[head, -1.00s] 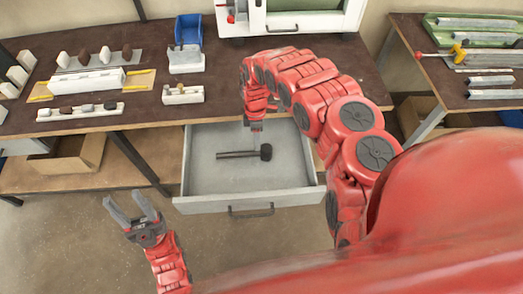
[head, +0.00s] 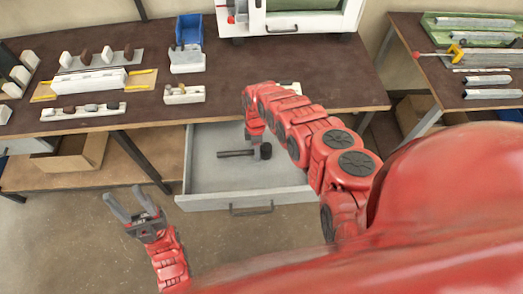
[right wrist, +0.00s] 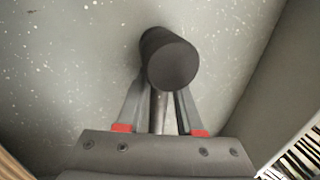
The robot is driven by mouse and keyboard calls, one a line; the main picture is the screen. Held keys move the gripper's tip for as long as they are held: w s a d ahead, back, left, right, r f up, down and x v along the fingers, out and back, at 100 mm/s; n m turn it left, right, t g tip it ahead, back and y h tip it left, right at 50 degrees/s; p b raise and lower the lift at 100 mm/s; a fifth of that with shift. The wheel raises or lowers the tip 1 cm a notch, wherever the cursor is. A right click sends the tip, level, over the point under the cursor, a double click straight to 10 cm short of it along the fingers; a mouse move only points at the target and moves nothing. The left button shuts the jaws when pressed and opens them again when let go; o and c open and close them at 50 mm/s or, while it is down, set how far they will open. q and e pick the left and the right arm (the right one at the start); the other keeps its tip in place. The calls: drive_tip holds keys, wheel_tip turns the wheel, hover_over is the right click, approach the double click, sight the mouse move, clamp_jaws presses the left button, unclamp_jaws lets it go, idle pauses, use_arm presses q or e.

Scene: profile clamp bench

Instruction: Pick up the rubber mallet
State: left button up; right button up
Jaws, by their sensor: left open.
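The rubber mallet (head: 238,153) lies in the open drawer, its dark handle pointing left and its black head (head: 266,151) to the right. My right gripper (head: 257,142) is down in the drawer at the mallet, partly hidden by its arm. In the right wrist view, the mallet head (right wrist: 170,60) stands in front of the fingertips. The handle (right wrist: 159,110) runs between the two fingers of my right gripper (right wrist: 160,100); whether they press on it is hidden. My left gripper (head: 133,206) is open and empty, in front of the drawer's left side.
The grey drawer (head: 208,185) has walls close around my right gripper; one wall (right wrist: 265,100) shows at right in the wrist view. The bench top (head: 150,55) overhangs its back. Fixtures and a blue bin (head: 189,30) stand on the bench. Floor by my left gripper is clear.

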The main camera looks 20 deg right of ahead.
clamp_jaws()
drive_tip(key=shift+r, duration=0.1)
idle(0.5)
